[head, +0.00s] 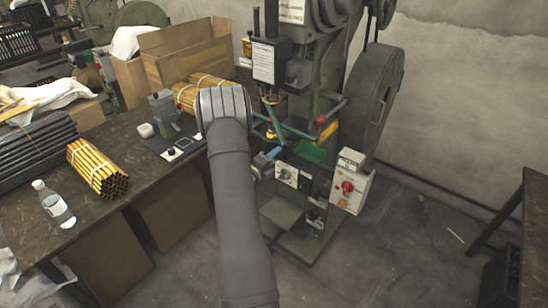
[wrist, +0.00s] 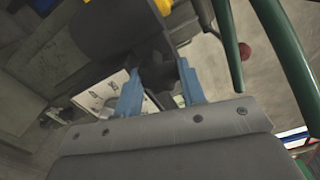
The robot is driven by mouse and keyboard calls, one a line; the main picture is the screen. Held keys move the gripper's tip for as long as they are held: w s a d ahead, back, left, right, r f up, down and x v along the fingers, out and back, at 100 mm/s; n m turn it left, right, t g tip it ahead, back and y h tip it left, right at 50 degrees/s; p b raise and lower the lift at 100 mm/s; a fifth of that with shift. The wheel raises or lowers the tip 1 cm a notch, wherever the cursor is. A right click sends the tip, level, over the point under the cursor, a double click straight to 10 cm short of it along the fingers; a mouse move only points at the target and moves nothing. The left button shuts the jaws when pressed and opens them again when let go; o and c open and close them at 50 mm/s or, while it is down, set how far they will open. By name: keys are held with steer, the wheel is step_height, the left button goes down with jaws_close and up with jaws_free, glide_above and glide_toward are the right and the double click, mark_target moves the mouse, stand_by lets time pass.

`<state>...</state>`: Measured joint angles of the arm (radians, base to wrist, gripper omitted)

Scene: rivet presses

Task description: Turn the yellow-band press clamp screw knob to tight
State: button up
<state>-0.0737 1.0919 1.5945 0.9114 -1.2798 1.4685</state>
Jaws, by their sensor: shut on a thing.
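The clamp screw knob (wrist: 158,70) is a dark lobed knob in the upper middle of the wrist view. My gripper (wrist: 160,86) has its two blue fingers on either side of the knob and is shut on it. A yellow band (wrist: 163,6) shows at the top edge of the wrist view, on the dark part above the knob. In the head view, the green press (head: 328,70) stands right of my arm, with a small yellow part (head: 271,134) at its middle. There the knob is not clearly visible, and my arm hides most of the gripper.
Green bars (wrist: 282,50) and a red ball handle (wrist: 245,51) lie close right of the gripper. A control box with a red knob (head: 349,188) is on the press's right. The workbench (head: 130,205) at left carries yellow tube bundles (head: 97,168) and a bottle (head: 54,205).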

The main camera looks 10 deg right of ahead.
stand_by(0.5)
steer(key=o, duration=1)
steer(key=v, duration=1.7)
steer(key=shift+s+a, duration=0.2)
steer(key=shift+w+d+r, duration=0.1)
steer(key=x, duration=1.7)
steer(key=n, duration=1.5)
steer(key=shift+w+n, duration=0.1)
steer(key=shift+n, duration=0.2)
stand_by(0.8)
